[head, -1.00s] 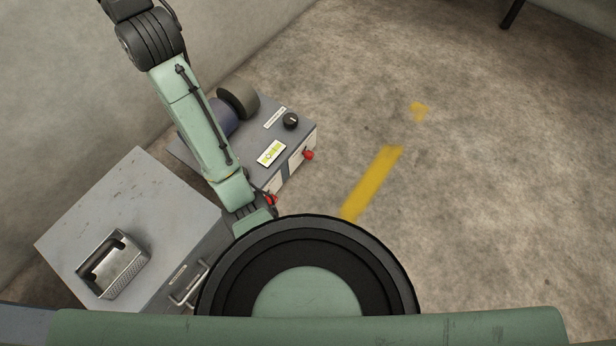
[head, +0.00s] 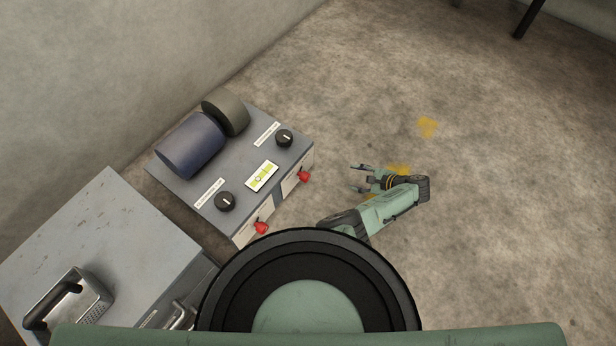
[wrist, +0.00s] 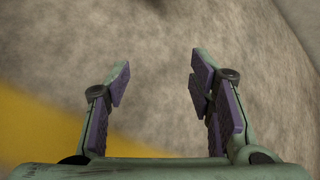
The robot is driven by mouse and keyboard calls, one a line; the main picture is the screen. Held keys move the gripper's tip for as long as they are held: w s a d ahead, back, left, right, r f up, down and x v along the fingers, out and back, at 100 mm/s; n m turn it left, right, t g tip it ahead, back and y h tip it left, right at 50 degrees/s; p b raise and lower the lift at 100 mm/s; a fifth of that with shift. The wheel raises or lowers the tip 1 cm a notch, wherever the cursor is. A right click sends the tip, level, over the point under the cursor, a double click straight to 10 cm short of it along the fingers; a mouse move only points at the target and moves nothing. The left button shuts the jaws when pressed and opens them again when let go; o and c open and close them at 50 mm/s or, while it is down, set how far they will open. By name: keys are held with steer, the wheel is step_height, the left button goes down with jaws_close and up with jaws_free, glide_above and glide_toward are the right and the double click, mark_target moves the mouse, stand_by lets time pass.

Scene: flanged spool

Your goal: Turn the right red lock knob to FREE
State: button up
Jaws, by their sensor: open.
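The grey machine box (head: 228,164) stands at the left of centre in the head view. Two red lock knobs are on its front face. The right red knob (head: 304,176) is near the box's right corner, and the left red knob (head: 261,228) is lower left. I cannot read which position either knob is set to. My gripper (head: 358,178) is open and empty, to the right of the right red knob and apart from it, fingers pointing left toward the box. In the wrist view my gripper's open fingers (wrist: 159,88) have only floor between them.
A grey cabinet (head: 110,225) with a metal caddy (head: 78,300) stands lower left. The floor on the right is clear, with yellow marks (head: 428,127).

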mark_target(308, 179)
steer(key=s+a+y, duration=0.1)
steer(key=s+a+f+m+y, duration=0.1)
steer(key=s+a+f+m+t, duration=0.1)
steer(key=s, duration=0.1)
steer(key=shift+a+f+y+b, duration=0.25)
steer(key=shift+a+y+b, duration=0.15)
steer(key=s+a+r+m+t+y+b, duration=0.1)
steer(key=s+a+r+m+t+y, duration=0.15)
steer(key=a+y, duration=0.2)
steer(key=shift+m+t+h, duration=0.25)
steer(key=shift+h, duration=0.1)
steer(key=x, duration=1.1)
steer(key=shift+s+a+r, duration=0.1)
steer(key=shift+s, duration=0.05)
steer(key=shift+c, duration=0.6)
steer(key=c, duration=1)
